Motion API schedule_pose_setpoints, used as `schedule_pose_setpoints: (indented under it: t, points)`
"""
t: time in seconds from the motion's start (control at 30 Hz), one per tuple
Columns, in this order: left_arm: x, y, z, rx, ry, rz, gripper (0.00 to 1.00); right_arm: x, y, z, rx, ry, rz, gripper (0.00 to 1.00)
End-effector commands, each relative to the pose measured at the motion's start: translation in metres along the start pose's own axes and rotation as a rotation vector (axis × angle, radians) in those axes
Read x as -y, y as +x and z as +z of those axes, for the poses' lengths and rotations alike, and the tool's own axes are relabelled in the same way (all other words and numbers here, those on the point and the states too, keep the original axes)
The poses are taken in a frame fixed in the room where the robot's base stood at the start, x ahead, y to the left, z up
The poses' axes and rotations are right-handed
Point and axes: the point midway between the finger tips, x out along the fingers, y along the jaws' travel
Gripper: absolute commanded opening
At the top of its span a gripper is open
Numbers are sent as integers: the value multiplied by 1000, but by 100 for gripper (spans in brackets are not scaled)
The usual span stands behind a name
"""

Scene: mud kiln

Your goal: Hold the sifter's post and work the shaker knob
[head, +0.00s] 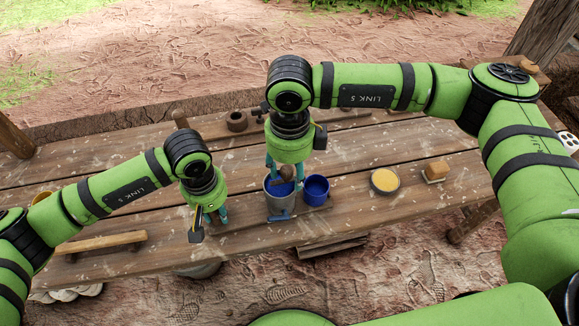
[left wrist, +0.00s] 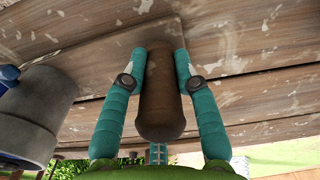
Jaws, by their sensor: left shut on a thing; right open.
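The sifter (head: 279,205) is a grey cylinder with a blue inside, standing on the wooden table. Its brown shaker knob (head: 287,173) shows at the top, between the fingers of my right gripper (head: 285,172), which is open around it. I cannot tell whether the fingers touch the knob. My left gripper (head: 212,218) is low at the table, left of the sifter. In the left wrist view, its teal fingers are shut on the brown round post (left wrist: 160,95), one finger on each side. The grey sifter body (left wrist: 38,115) shows to the left there. The post is hidden in the head view.
A blue cup (head: 316,190) stands close right of the sifter. Further right are a bowl of yellow material (head: 384,180) and a wooden block (head: 435,171). A small brown pot (head: 236,121) stands behind. The table (head: 345,222) is bare in front of the cup.

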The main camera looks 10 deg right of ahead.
Motion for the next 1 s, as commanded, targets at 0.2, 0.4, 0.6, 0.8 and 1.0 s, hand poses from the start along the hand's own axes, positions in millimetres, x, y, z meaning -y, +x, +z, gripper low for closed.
schedule_pose_setpoints:
  t: [0.2, 0.4, 0.6, 0.8, 1.0]
  points:
    - [0, 0, 1, 1, 1, 1, 0, 0, -17, 2, 5, 0, -1, 50]
    - [-1, 0, 1, 1, 2, 2, 0, 0, -59, 1, 5, 0, -2, 50]
    - [-2, 0, 1, 2, 3, 4, 0, 0, -97, 1, 3, 0, -2, 50]
    - [-2, 0, 1, 2, 3, 5, 0, 0, -117, 0, 1, 0, 0, 50]
    - [-2, 0, 1, 2, 3, 5, 0, 0, -120, 0, 0, 0, -1, 50]
